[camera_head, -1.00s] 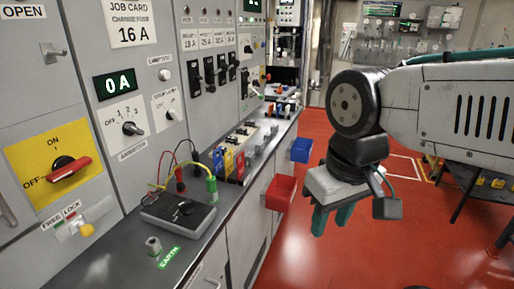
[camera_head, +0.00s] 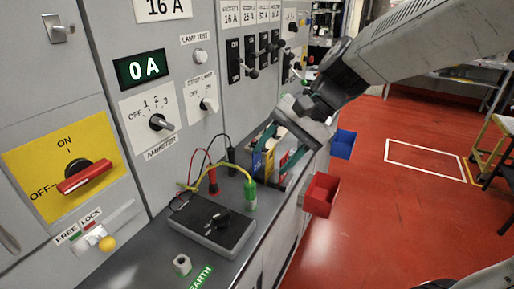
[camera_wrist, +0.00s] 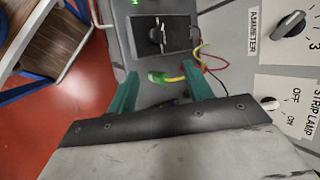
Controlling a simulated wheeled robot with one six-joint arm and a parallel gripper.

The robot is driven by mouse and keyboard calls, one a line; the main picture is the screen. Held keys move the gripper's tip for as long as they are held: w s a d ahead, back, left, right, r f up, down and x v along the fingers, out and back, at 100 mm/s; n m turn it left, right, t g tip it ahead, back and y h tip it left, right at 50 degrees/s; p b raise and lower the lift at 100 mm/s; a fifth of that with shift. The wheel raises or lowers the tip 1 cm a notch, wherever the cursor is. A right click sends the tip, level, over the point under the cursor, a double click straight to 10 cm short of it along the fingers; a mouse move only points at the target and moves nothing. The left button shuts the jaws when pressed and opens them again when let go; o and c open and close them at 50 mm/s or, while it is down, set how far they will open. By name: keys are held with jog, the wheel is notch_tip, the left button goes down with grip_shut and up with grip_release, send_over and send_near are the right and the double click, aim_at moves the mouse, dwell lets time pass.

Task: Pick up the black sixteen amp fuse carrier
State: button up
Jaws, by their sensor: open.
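My gripper (camera_head: 280,160) is over the bench by the coloured upright items, its two teal fingers apart and empty. In the wrist view my gripper (camera_wrist: 160,78) also shows open, with a green plug (camera_wrist: 160,77) in the picture between the fingers, beyond them. On the grey panel, a black unit with a lever (camera_head: 234,62) is below the label reading 16 A (camera_head: 231,14); I cannot tell whether it is the fuse carrier. Similar black units stand to its right. My gripper and arm hide part of the bench, and no loose black carrier can be made out there.
A black-topped tester (camera_head: 212,222) with red, black and yellow-green leads sits on the bench (camera_head: 130,262). A blue upright item (camera_head: 256,164) stands near my fingers. Red bin (camera_head: 320,195) and blue bin (camera_head: 343,145) hang at the bench edge. The red floor (camera_head: 400,225) is open.

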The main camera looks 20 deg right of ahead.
jog(key=w+d+f+m+t+y, duration=0.1)
jog(key=w+f+m+t, duration=0.15)
jog(key=w+m, duration=0.45)
jog(key=w+d+f+m+t+y, duration=0.15)
jog(key=w+f+m, duration=0.25)
jog(key=w, duration=0.8)
jog(key=w+d+f+m+t+y, duration=0.1)
jog(key=w+d+f+m+t, duration=0.15)
jog(key=w+m, duration=0.45)
jog(key=shift+m+t+h, duration=0.55)
jog(key=shift+m+t, duration=0.25)
jog(key=shift+t, duration=0.15)
jog(key=w+d+f, duration=0.1)
jog(key=f, duration=0.1)
jog(key=w+d+f, duration=0.1)
jog(key=d+f, duration=0.1)
jog(key=w+d+f, duration=0.1)
jog(key=w+f, duration=0.1)
jog(key=shift+d+f, duration=0.1)
jog(key=shift+d, duration=0.05)
jog(key=shift+w+f, duration=0.2)
jog(key=shift+f, duration=0.15)
jog(key=x, duration=0.7)
jog(key=shift+w, duration=0.1)
grip_shut()
